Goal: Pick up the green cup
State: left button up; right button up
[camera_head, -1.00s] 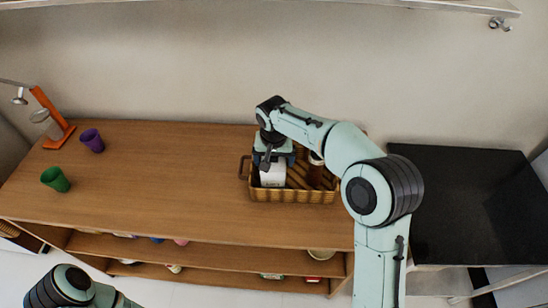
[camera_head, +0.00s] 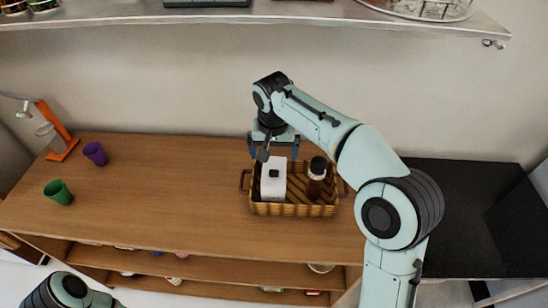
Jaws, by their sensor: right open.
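The green cup (camera_head: 58,192) stands on the left part of the wooden counter (camera_head: 150,200), with nothing touching it. My right gripper (camera_head: 273,150) is open, pointing down, just above and behind the wicker basket (camera_head: 295,209), far to the right of the green cup.
A purple cup (camera_head: 95,153) stands behind and right of the green cup. An orange stand (camera_head: 58,135) is at the back left. A black surface (camera_head: 460,220) lies at the right. A shelf (camera_head: 300,18) hangs above. The counter between cups and basket is clear.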

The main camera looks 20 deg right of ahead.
aim_at(61, 194)
jog(key=k, duration=1)
